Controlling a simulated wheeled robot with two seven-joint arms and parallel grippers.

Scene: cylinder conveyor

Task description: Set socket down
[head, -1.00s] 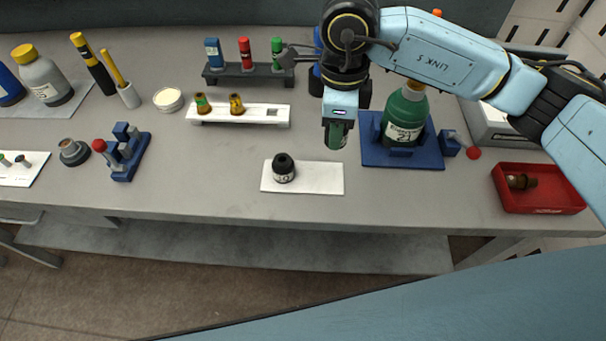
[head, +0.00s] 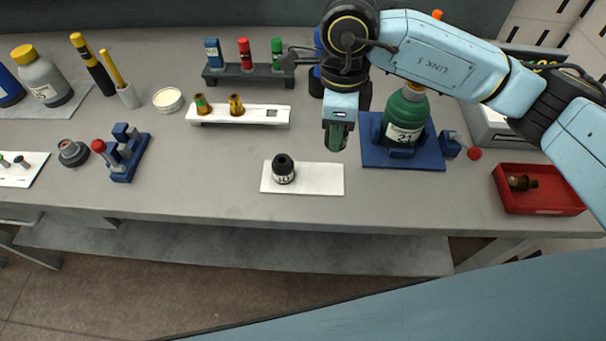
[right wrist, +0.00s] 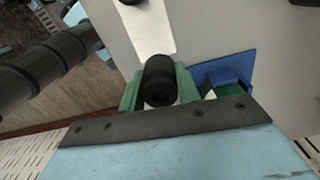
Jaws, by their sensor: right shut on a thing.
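My right gripper (head: 338,136) hangs above the bench, to the right of the white mat and left of the blue stand. In the right wrist view its green fingers (right wrist: 158,88) are shut on a black cylindrical socket (right wrist: 159,78). In the head view the fingers hide this held socket. Another black socket (head: 284,170) with a white number label stands upright on the left part of the white mat (head: 318,180). The mat also shows at the top of the right wrist view (right wrist: 145,27). The right part of the mat is bare. My left gripper is not in view.
A blue stand (head: 432,158) holds a green bottle (head: 406,115) close to the right of the gripper. A red tray (head: 540,197) lies at far right. A white rack (head: 255,115) and a blue fixture (head: 130,160) stand left. Bench in front of the mat is clear.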

